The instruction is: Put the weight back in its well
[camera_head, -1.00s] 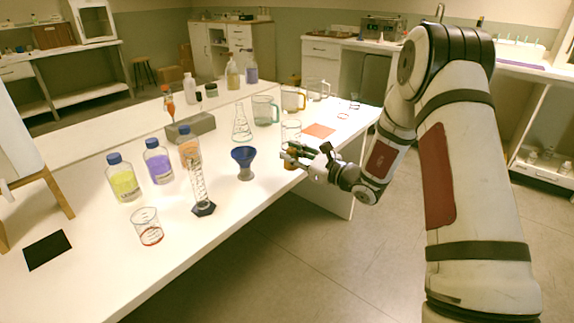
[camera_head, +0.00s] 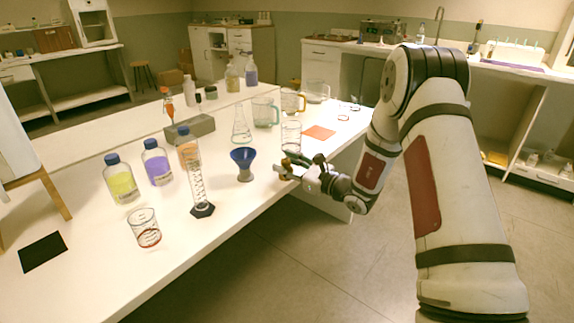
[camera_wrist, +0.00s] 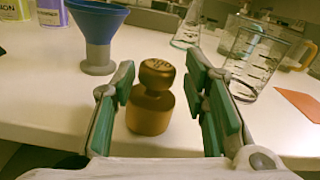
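A brass-coloured weight (camera_wrist: 150,112) with a round knob on top appears upright near the table's front edge in the wrist view. My gripper (camera_wrist: 163,105) is open, with its green-padded fingers on either side of the weight. Gaps show between the pads and the weight. In the head view my gripper (camera_head: 291,165) is low at the table's front edge, right of the blue funnel, and the weight (camera_head: 283,174) is a small brown spot by its fingertips. A grey block (camera_head: 190,129) lies farther back on the table. I cannot make out a well in it.
The blue funnel (camera_head: 243,162) stands close left of my gripper. A glass beaker (camera_head: 291,136), a conical flask (camera_head: 241,128) and jugs stand behind. A graduated cylinder (camera_head: 199,190) and several bottles are farther left. An orange mat (camera_head: 319,132) lies to the right.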

